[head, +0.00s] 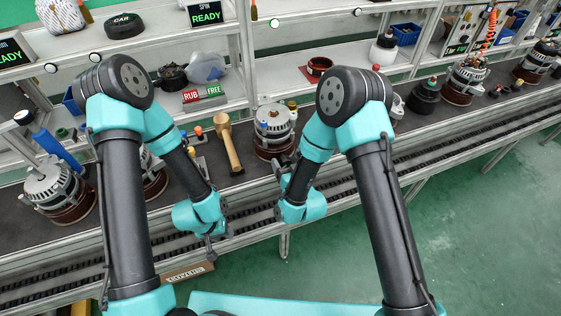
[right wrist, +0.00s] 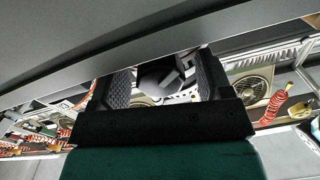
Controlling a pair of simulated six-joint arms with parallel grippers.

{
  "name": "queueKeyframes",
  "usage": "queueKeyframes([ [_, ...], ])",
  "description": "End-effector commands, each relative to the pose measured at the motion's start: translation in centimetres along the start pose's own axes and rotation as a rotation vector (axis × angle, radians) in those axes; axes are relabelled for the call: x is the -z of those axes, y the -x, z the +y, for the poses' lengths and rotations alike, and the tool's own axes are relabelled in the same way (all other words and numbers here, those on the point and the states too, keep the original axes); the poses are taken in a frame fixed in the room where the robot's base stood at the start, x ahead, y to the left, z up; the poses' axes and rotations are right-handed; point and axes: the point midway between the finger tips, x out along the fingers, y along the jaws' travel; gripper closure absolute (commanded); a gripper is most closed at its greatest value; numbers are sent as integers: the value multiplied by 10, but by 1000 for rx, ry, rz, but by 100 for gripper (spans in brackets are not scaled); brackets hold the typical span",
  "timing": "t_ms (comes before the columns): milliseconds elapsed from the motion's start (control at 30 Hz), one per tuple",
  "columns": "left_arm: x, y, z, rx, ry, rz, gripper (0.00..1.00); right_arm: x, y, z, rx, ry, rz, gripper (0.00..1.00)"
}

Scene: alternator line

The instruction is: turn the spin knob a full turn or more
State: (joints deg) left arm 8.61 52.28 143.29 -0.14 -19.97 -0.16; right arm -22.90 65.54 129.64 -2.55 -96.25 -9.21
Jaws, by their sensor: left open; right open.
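An alternator (head: 273,124) with a silver slotted top and brown lower body stands on the dark bench at the middle of the head view. I cannot tell for sure which part is the spin knob. My right gripper (head: 283,170) is just in front of this alternator, partly hidden by my own wrist. In the right wrist view its two dark fingers (right wrist: 160,85) stand apart, with a dark part and pale shapes seen between them. My left gripper (head: 213,246) is open and low, near the bench's front edge, apart from the alternator.
A wooden mallet (head: 228,144) lies left of the alternator, near a small orange knob (head: 198,130). Red RUB and green FREE signs (head: 203,93) stand behind, below a SPIN READY display (head: 205,14). Another alternator (head: 54,186) stands far left. The green floor is clear at right.

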Motion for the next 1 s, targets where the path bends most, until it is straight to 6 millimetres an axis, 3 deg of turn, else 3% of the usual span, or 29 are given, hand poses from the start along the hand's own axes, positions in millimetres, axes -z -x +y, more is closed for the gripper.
queueKeyframes([
  [367,0,0,0,0,0,0,57,0,-4,2,-4,0,0,28],
  [867,0,0,0,0,0,0,57,0,-4,2,-3,0,0,76],
  [1000,0,0,0,0,0,0,57,0,-4,2,-3,3,0,78],
])
